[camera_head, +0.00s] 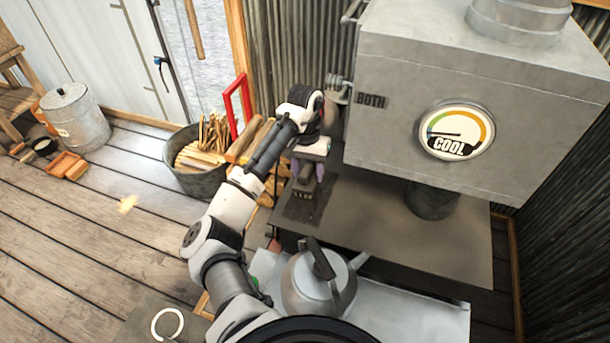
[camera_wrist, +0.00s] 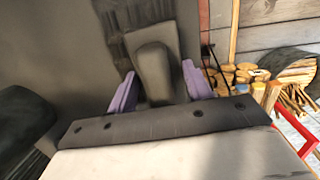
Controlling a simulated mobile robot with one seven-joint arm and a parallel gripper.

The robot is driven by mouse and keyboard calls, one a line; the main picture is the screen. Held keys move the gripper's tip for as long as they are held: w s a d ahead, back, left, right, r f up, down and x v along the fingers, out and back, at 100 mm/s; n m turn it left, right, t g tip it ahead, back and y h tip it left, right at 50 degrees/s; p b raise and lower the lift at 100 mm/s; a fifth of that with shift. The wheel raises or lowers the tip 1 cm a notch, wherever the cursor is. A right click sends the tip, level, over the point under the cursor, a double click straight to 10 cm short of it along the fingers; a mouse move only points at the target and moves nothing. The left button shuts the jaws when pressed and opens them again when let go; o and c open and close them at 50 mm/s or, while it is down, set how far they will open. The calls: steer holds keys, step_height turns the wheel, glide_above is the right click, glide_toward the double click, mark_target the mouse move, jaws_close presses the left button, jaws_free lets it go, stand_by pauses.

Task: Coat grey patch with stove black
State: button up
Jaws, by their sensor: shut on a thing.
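My gripper (camera_head: 306,172) points down over the left end of the stove's flat top (camera_head: 400,228). Its purple fingers are shut on a dark grey block-like applicator (camera_head: 304,187). In the wrist view the applicator (camera_wrist: 153,70) sits between the two fingertips (camera_wrist: 160,88). A dark, streaky area (camera_head: 322,207) lies on the stove top around the applicator's lower end, and it shows beyond the applicator in the wrist view (camera_wrist: 150,11). I cannot tell whether any grey patch shows under it. The applicator's lower end seems to be at the surface; contact is unclear.
A metal box with a gauge reading COOL (camera_head: 456,131) stands above the stove top at the right. A kettle (camera_head: 318,281) stands in front. A bucket of kindling (camera_head: 203,178) and a red-handled frame (camera_head: 237,104) are left of the stove. Floor at left is mostly open.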

mark_target(304, 173)
steer(key=shift+w+d, duration=0.15)
steer(key=shift+w, duration=0.2)
steer(key=shift+w+d, duration=0.3)
steer(key=shift+w, duration=0.55)
steer(key=shift+w+d, duration=0.25)
steer(key=shift+w, duration=0.55)
steer(key=shift+s+a, duration=0.3)
steer(key=shift+s, duration=0.55)
steer(key=shift+s+a, duration=0.3)
steer(key=shift+s, duration=0.55)
steer(key=shift+s+a, duration=0.3)
steer(key=shift+s, duration=0.55)
steer(key=shift+s+a, duration=0.25)
steer(key=shift+s, duration=0.6)
